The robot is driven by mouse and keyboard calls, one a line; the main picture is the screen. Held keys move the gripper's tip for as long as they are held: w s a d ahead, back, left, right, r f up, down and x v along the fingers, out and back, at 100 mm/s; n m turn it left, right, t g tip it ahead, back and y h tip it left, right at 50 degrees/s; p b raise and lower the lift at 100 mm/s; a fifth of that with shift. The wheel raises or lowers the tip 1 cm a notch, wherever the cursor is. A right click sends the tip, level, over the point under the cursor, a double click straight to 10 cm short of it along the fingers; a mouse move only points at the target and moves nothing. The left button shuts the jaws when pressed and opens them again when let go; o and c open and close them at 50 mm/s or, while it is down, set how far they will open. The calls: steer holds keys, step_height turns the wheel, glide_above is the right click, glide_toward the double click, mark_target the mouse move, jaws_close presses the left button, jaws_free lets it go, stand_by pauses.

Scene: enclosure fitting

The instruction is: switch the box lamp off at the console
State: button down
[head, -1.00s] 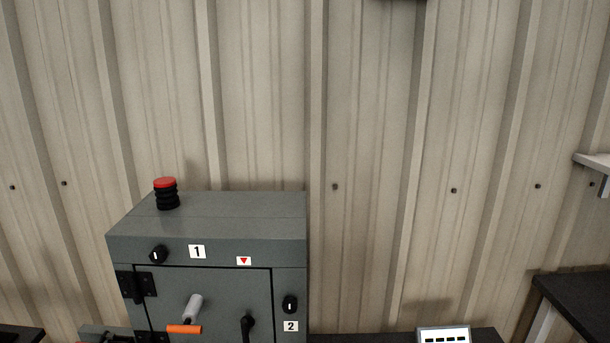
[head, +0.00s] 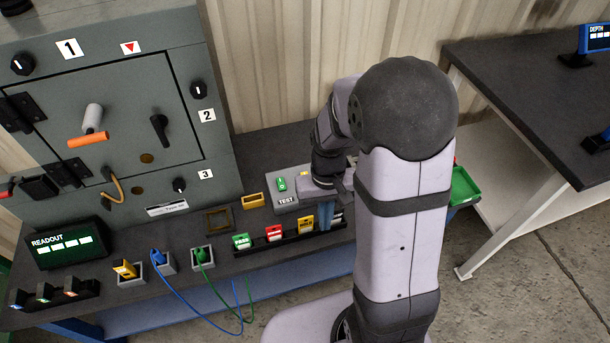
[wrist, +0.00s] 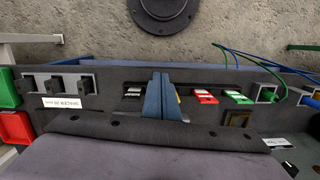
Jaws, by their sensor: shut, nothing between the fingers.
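In the wrist view a grey panel with several black switches (wrist: 72,82) stands on the bench at the left, with a white label (wrist: 65,102) below it that I cannot read surely. I cannot tell how the switches are set. In the head view my arm hides that part of the bench. My gripper (head: 326,216) is shut and empty, its blue fingers pointing down over the bench by the card rack. The fingers also show in the wrist view (wrist: 158,95), to the right of the switch panel and apart from it. The grey enclosure (head: 110,110) stands at the left, its door closed.
A test unit (head: 283,190) with a green button stands left of my gripper. A rack holds coloured cards, the red one (head: 274,234) among them. Blue and green cables (head: 205,262) lie in front. A readout (head: 66,243) stands at the left. A green bin (head: 463,187) is at the right.

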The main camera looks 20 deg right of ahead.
steer(key=w+d+r+t, duration=0.1)
steer(key=w+r+t, duration=0.1)
steer(key=w, duration=0.8)
steer(key=w+d+r+n+t, duration=0.1)
steer(key=w+r+t, duration=0.1)
steer(key=w, duration=0.8)
steer(key=shift+r+t, duration=0.4)
steer(key=shift+r, duration=0.2)
steer(key=shift+s, duration=0.1)
steer(key=x, duration=0.4)
steer(key=p+x, duration=0.1)
steer(key=x, duration=0.7)
steer(key=shift+s+d+f, duration=0.15)
steer(key=shift+s+f, duration=0.05)
steer(key=shift+s, duration=0.15)
steer(key=shift+f+p, duration=0.3)
steer(key=shift+f, duration=0.55)
